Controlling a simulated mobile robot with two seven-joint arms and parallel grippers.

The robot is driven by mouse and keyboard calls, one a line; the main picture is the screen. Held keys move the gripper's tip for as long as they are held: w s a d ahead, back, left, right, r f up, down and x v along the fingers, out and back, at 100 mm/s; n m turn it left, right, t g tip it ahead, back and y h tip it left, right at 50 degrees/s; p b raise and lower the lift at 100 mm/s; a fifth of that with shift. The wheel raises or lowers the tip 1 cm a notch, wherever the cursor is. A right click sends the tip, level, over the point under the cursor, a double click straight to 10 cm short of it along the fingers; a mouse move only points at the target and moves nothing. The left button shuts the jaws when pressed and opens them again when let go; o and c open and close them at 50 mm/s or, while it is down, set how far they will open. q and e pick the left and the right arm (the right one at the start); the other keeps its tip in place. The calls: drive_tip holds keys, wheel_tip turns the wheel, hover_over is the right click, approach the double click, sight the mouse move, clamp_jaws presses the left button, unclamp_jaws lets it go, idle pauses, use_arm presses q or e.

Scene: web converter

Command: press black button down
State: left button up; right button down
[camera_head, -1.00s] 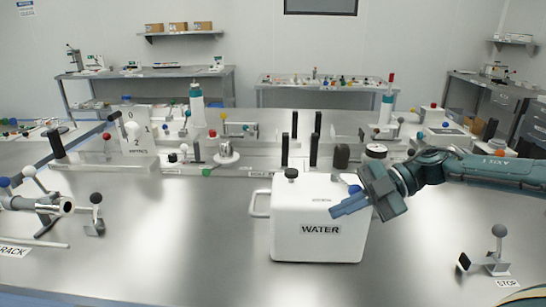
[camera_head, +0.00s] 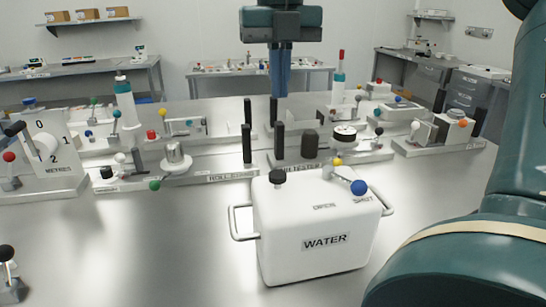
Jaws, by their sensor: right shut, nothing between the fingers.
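My right gripper (camera_head: 280,92) points straight down at the top centre of the head view, its blue fingers together and empty. Its tips appear just above a thin black upright (camera_head: 273,108) on the bench, with depth between them unclear. Several black parts show: a dark cylinder (camera_head: 310,143) behind the water tank, a black cap (camera_head: 277,177) on the tank's top, and a small black knob (camera_head: 106,172) on the rig at left. I cannot tell which one is the black button. My left gripper is not in view.
The white WATER tank (camera_head: 290,215) with side handles and a blue-ball lever (camera_head: 358,187) stands in front. Rigs with knobs and posts line the bench behind it. A METRES dial box (camera_head: 55,150) stands left.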

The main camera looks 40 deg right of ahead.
sight(278, 174)
drive_tip(key=shift+f, duration=0.1)
wheel_tip(278, 174, down, 14)
drive_tip(key=shift+r, duration=0.15)
idle(0.4)
drive_tip(key=shift+f+b, duration=0.4)
drive_tip(key=shift+f, duration=0.1)
drive_tip(key=shift+f+b, duration=0.7)
drive_tip(key=shift+b, duration=0.1)
drive_tip(key=shift+s+r, duration=0.1)
drive_tip(key=shift+r, duration=0.05)
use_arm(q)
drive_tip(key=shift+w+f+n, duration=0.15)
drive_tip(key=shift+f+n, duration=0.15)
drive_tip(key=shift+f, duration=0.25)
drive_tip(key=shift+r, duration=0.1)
